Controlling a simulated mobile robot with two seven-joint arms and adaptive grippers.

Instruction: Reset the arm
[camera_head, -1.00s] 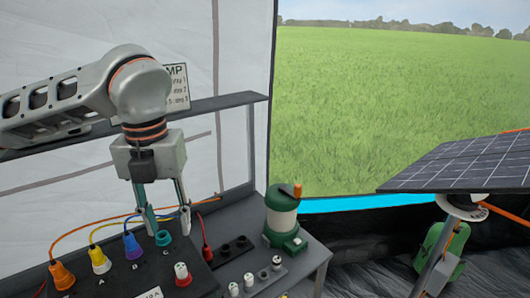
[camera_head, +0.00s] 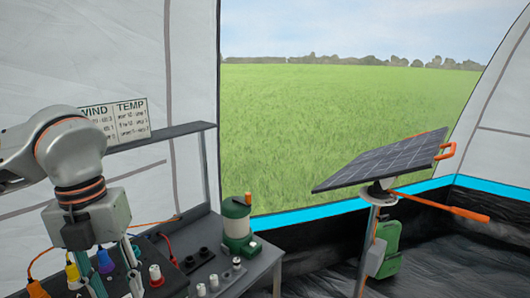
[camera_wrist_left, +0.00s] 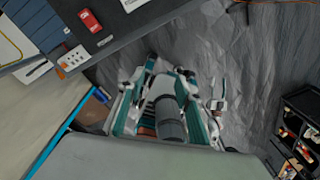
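My left arm comes in from the left in the head view. Its left gripper (camera_head: 116,278) points down at the dark panel (camera_head: 172,283) on the table, with its two teal fingers apart. The fingertips run close to the lower picture edge, so I cannot tell whether they touch the panel. In the left wrist view, the teal fingers (camera_wrist_left: 168,112) stand apart with a grey cylindrical part between them; I cannot tell whether it is held. My right gripper is not in view.
A solar panel (camera_head: 385,163) on a pole stands at right. A dark shelf (camera_head: 165,136) runs along the tent wall.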

